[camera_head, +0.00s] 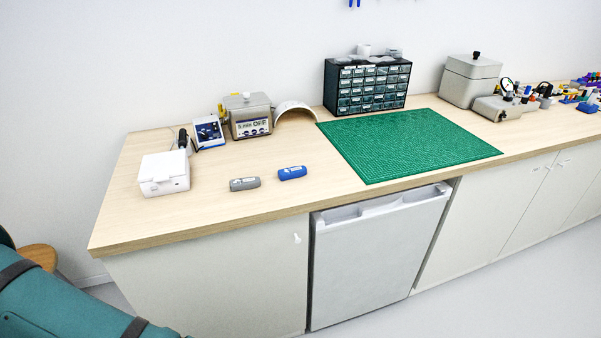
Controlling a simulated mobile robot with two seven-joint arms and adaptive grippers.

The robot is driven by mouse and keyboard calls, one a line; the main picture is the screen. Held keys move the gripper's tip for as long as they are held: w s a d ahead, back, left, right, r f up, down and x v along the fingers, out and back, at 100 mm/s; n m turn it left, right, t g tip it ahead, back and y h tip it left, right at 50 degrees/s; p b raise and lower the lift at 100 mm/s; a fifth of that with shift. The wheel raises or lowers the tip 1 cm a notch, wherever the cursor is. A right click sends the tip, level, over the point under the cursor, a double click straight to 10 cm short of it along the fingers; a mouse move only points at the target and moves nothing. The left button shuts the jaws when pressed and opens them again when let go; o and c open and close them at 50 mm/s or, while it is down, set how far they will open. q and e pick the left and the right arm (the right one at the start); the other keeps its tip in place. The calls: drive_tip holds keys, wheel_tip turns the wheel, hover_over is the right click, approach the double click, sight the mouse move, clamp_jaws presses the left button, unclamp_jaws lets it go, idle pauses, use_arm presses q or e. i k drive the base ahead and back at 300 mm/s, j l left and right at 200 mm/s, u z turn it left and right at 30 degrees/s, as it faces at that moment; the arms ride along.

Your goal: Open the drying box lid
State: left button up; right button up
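The drying box appears to be the small white box (164,173) near the left end of the wooden bench. It sits upright on the bench top, and its lid looks closed. Neither of my grippers is in view, so nothing of mine is seen touching the box.
A grey case (244,184) and a blue case (292,173) lie right of the box. Behind stand a small blue-screened device (208,133) and a metal-sided unit (248,116). A green mat (408,144) lies further right. The bench in front of the box is clear.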

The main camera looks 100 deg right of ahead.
sight(157, 167)
drive_tip(key=z, duration=1.55)
drive_tip(key=l+z, duration=0.15)
drive_tip(key=z, duration=0.2)
drive_tip(key=i+l+z, duration=0.1)
drive_tip(key=z, duration=0.3)
drive_tip(key=l+z, duration=0.2)
drive_tip(key=z, duration=0.15)
drive_tip(key=i+l, duration=0.35)
